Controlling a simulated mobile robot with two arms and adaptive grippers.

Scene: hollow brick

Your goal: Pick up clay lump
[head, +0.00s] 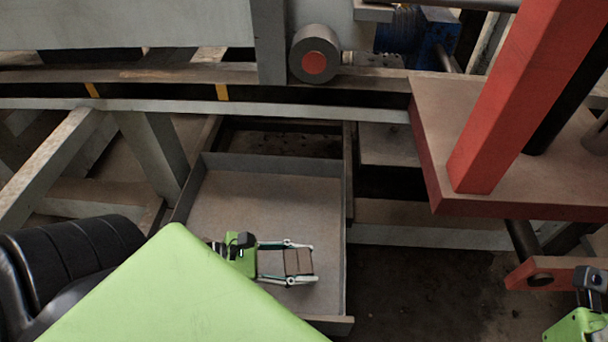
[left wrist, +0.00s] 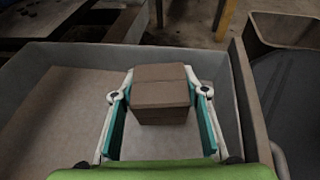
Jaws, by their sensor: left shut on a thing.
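The clay lump is a brown block (head: 298,262) with a line across it. It is between the fingers of my left gripper (head: 300,264), above or in a grey metal tray (head: 215,195). In the left wrist view the block (left wrist: 161,95) fills the gap between the teal-padded fingers, and my left gripper (left wrist: 161,105) is shut on it. I cannot tell whether the block touches the tray floor. A small part of my right gripper (head: 580,310) shows at the bottom right edge; its fingers cannot be made out clearly.
The tray's walls (head: 345,240) stand close to my left gripper. A long rail (head: 200,108) crosses behind the tray. A red post on a red-edged platform (head: 500,150) stands at the right. A grey roller with a red centre (head: 314,62) is at the back.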

